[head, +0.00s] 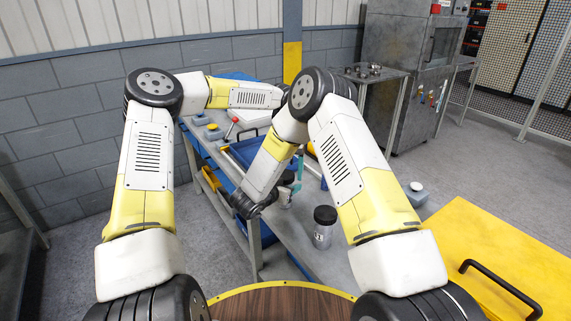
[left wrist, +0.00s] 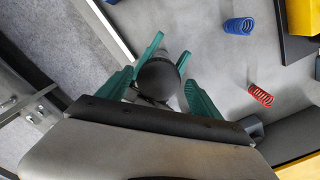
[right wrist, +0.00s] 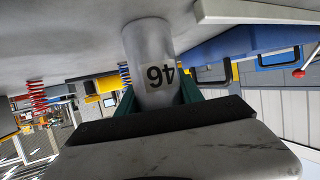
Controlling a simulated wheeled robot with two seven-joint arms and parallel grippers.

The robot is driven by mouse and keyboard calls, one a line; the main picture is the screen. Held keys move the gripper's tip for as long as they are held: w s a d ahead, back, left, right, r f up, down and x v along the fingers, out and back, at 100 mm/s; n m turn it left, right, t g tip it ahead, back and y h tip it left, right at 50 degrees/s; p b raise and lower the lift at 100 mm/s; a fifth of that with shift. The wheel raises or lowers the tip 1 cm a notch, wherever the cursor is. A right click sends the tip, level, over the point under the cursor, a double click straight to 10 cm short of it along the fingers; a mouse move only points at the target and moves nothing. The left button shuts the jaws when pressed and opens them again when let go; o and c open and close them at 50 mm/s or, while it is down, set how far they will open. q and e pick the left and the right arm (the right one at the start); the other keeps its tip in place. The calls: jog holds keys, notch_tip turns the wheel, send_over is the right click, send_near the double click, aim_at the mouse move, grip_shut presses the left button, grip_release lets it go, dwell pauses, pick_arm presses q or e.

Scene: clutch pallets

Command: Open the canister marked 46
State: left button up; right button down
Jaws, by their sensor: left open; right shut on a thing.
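The canister marked 46 (right wrist: 148,60) is a grey cylinder with a pale label. It looks inverted in the right wrist view, its base by the grey bench top. My right gripper (right wrist: 156,97) is shut around its body. Its round black lid (left wrist: 158,78) shows from above in the left wrist view. My left gripper (left wrist: 160,88) is open over the canister, teal fingers on either side of the lid; I cannot tell if they touch it. In the head view the canister (head: 286,196) is partly hidden by my right arm.
A second black-lidded canister (head: 322,232) stands nearby on the bench; its label is unreadable. A blue spring (left wrist: 238,25) and a red spring (left wrist: 261,95) lie on the bench. A yellow surface (head: 490,255) with a black handle is at the right. My arms cross closely.

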pick_arm(q)
jog(key=shift+f, duration=0.15)
jog(key=c, duration=1.4)
jog(key=n, duration=0.3)
jog(key=shift+c, duration=0.3)
jog(key=o, duration=1.5)
pick_arm(e)
jog(key=shift+a, duration=0.1)
pick_arm(q)
jog(key=shift+o, duration=0.3)
jog(key=shift+a, duration=0.1)
pick_arm(e)
jog(key=shift+d, duration=0.2)
